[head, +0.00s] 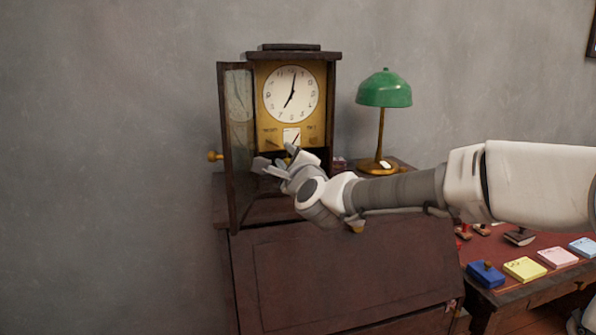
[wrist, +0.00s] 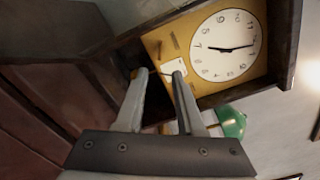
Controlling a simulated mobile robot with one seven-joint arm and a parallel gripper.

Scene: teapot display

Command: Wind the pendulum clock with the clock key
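The pendulum clock (head: 292,62) stands on a dark wooden desk, its glazed door (head: 238,120) swung open to the left. Its white dial (head: 291,94) sits on a brass-coloured plate with a small white card (head: 292,137) below it. The clock also shows tilted in the wrist view, with its dial (wrist: 224,45) at the upper right. My gripper (head: 273,164) is in front of the lower part of the clock. In the wrist view its two fingers (wrist: 160,74) are apart, with nothing clearly held between them. I cannot make out the clock key.
A green lamp (head: 384,94) stands right of the clock. A brass knob (head: 213,156) sticks out at the door's left. At the lower right, a red-topped table holds a blue box (head: 486,275) and yellow (head: 525,269) and pink (head: 558,258) pads.

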